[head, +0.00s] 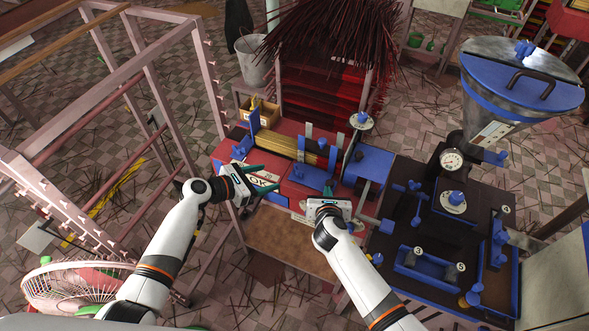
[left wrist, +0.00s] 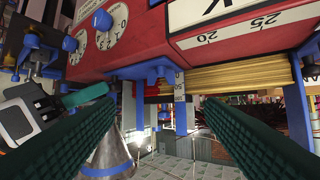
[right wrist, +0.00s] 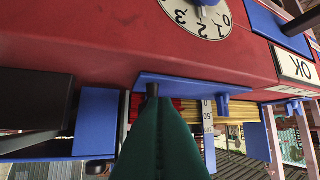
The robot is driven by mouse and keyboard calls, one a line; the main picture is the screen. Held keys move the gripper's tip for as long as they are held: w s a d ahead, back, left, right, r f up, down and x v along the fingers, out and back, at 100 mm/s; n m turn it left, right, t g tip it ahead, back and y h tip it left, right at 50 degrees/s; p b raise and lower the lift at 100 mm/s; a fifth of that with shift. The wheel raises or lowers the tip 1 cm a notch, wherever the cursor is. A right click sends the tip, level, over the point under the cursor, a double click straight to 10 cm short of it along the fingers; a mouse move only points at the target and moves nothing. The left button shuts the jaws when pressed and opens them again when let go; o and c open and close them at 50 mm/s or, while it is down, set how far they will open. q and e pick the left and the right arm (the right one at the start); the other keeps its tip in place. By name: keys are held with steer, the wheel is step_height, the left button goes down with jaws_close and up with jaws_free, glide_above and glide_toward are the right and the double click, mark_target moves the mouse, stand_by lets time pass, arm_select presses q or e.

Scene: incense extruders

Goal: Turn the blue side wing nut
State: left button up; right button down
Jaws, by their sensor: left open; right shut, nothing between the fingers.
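The red machine (head: 300,195) has a blue bracket on its front. In the left wrist view the blue bracket (left wrist: 140,71) has small blue wing-nut-like parts (left wrist: 152,77) beneath it. In the right wrist view a similar blue part (right wrist: 223,104) sits beside the blue plate (right wrist: 190,88). I cannot tell which is the side wing nut. My left gripper (head: 283,178) is open and empty before the machine's front; its green fingers frame the bracket in its wrist view. My right gripper (head: 328,189) is shut and empty; its tip (right wrist: 156,98) overlaps a dark stub at the plate, contact unclear.
Blue knobs (left wrist: 102,20) and dials are on the red panel. A dark table (head: 390,240) with blue fixtures and a blue-rimmed hopper (head: 520,85) stands to the right. A pink rack (head: 130,90) and a fan (head: 75,285) are at left. Incense sticks (head: 325,35) hang behind.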

mark_target(297, 169)
arm_select(q)
steer(key=x, duration=1.2)
steer(key=shift+a, duration=0.1)
steer(key=shift+c, duration=0.5)
steer(key=c, duration=0.9)
steer(key=shift+w, duration=0.1)
